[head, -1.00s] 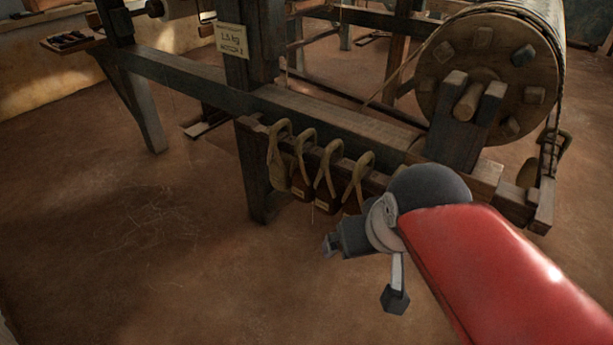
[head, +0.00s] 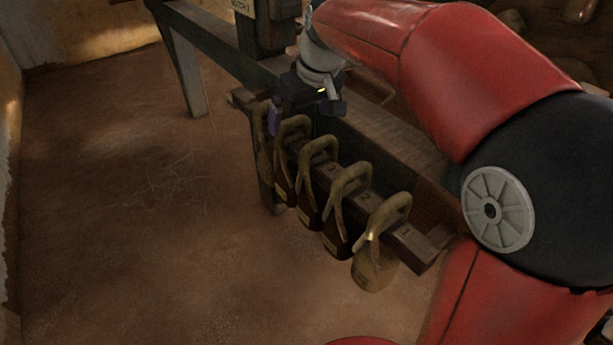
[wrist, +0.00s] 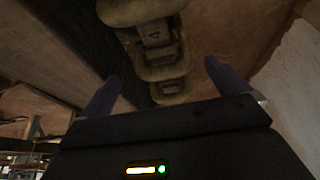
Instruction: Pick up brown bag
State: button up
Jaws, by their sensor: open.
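A row of several bags hangs by thick looped straps from a wooden rail in the head view. The middle ones are dark brown bags (head: 338,236), largely hidden by their straps and the rail; which one is meant I cannot tell. The nearest bag (head: 375,272) and the farthest bag (head: 263,157) look more olive-tan. My gripper (head: 291,122) is over the far end of the row, open, one purple finger beside the farthest straps. In the wrist view my gripper (wrist: 165,86) is open, with strap loops (wrist: 160,67) showing between and beyond its fingers. I see no contact.
The wooden rail (head: 408,240) carries the straps and sits beside the loom's long beam (head: 212,42). A loom post (head: 270,28) stands close behind my gripper. The earthen floor (head: 130,220) to the left is clear.

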aim_at(291, 135)
jog(key=x, duration=0.3)
jog(key=b+x, duration=0.1)
jog(key=x, duration=0.3)
jog(key=shift+w+a+f, duration=0.1)
jog(key=shift+a+f, duration=0.15)
jog(key=shift+a, duration=0.05)
jog(key=c, duration=1.6)
jog(key=shift+r, duration=0.15)
jog(key=shift+c, duration=0.7)
jog(key=shift+r, duration=0.15)
jog(key=shift+r+p, duration=0.45)
jog(key=shift+r, duration=1.25)
jog(key=s+a, duration=1)
jog(key=a, duration=0.5)
jog(key=shift+f, duration=0.1)
